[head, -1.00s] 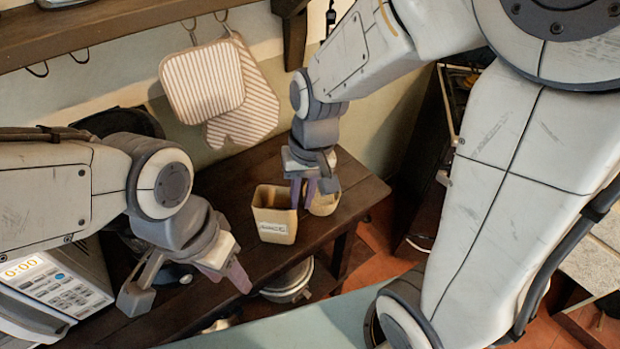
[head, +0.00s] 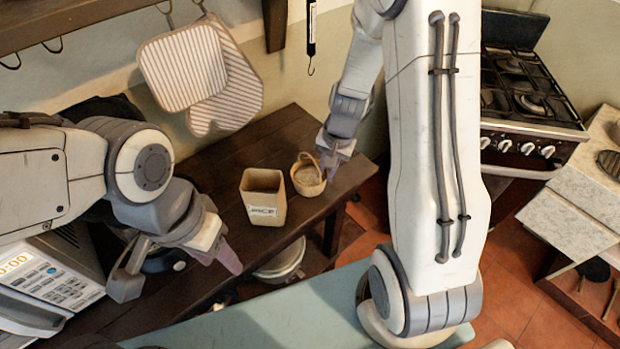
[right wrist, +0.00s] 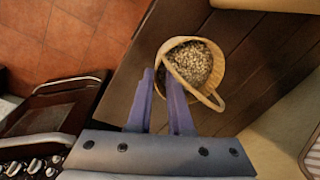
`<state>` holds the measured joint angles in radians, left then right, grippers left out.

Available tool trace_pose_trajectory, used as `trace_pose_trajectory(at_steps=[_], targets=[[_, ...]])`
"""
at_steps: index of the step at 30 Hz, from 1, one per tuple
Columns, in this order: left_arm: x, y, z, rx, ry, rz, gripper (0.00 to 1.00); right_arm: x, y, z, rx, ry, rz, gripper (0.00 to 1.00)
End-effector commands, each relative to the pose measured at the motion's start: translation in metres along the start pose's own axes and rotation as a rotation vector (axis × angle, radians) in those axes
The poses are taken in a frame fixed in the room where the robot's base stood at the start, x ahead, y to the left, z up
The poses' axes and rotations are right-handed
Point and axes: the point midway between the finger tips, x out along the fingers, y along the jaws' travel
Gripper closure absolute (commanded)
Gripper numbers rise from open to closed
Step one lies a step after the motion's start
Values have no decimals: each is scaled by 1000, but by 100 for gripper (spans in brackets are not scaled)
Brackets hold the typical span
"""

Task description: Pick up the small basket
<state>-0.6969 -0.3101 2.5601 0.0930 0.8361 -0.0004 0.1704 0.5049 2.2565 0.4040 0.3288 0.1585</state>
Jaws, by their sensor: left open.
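The small basket (head: 307,181) is a round tan woven basket with a thin arched handle. It stands upright on the dark wooden table, with pale grainy contents. It also shows in the right wrist view (right wrist: 218,85). My right gripper (head: 332,172) is at the basket's right rim in the head view. In the right wrist view its two fingers (right wrist: 159,75) stand a little apart at the basket's edge, one overlapping the basket. I cannot tell whether they touch it. My left gripper (head: 180,268) is open and empty, well left of the basket.
A taller square tan container (head: 264,200) with a label stands just left of the basket. A white appliance with a keypad (head: 50,278) is at the left. Striped oven mitts (head: 185,68) hang behind the table. A stove (head: 525,100) stands at the right.

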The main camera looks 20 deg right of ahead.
Motion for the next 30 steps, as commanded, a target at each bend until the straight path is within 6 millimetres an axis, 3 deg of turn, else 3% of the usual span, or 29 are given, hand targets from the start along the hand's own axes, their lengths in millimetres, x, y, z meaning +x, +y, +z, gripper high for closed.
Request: trace_pose_trajectory(at_steps=[3, 7, 14, 16, 30], targets=[[5, 0, 0, 0, 0, 0, 50, 21, 1, 2, 0, -3, 2, 82], [6, 0, 0, 0, 0, 0, 50, 30, 0, 2, 0, -1, 1, 82], [6, 0, 0, 0, 0, 0, 50, 30, 0, 1, -1, 0, 0, 82], [6, 0, 0, 0, 0, 0, 50, 30, 0, 1, -1, 0, 0, 100], [6, 0, 0, 0, 0, 0, 50, 30, 0, 1, -1, 1, 0, 100]])
